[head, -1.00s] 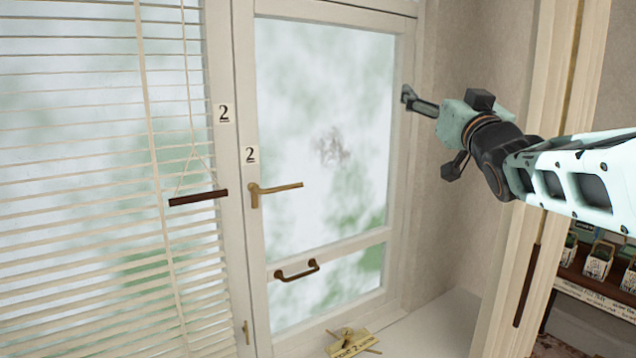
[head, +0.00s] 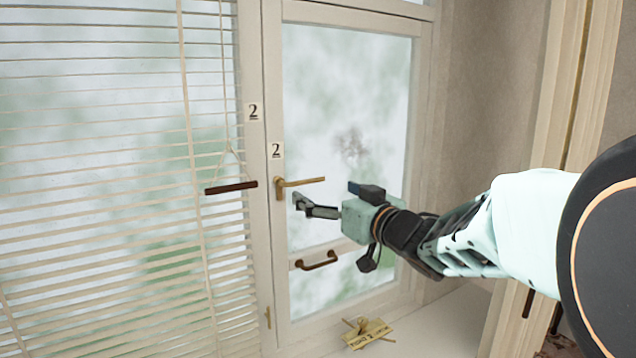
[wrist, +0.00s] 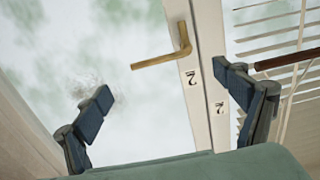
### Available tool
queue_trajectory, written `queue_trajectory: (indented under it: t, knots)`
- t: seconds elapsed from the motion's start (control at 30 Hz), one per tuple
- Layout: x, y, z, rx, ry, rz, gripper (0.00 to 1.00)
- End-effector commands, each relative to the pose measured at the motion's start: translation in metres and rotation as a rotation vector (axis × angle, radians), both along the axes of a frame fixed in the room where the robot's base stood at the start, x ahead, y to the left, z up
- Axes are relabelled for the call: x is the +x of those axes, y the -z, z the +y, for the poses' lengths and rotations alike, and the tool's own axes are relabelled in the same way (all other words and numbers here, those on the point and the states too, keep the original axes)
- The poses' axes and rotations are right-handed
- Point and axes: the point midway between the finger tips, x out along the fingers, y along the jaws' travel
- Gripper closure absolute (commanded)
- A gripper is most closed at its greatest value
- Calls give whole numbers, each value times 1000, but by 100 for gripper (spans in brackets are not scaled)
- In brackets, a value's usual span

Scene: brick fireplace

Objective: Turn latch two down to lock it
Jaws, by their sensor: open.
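Latch two is a brass lever handle (head: 302,182) on the left side of the window frame, below a "2" label (head: 277,150). Its lever points right and lies about level. In the wrist view the latch (wrist: 165,59) appears between and beyond my fingers. My gripper (head: 302,205) is just below and to the right of the latch in the head view, apart from it as far as I can tell. In the wrist view my gripper (wrist: 165,97) is open and empty, its two dark fingers spread wide.
A brown pull handle (head: 317,261) sits lower on the window. Blinds (head: 110,190) with a dark wooden cord bar (head: 231,187) hang left of the latch. A small wooden sign (head: 367,333) lies on the sill (head: 435,325). The right wall stands close to the window.

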Motion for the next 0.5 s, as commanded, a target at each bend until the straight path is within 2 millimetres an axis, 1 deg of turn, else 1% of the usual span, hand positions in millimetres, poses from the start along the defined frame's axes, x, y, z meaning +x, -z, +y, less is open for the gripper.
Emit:
queue_trajectory:
  t: [0.03, 0.3, 0.5]
  knots:
    - [7, 0, 6, -2, -3, 1, 10]
    - [46, -1, 32, -2, -2, 1, 10]
    - [67, -1, 46, -1, 0, -1, 10]
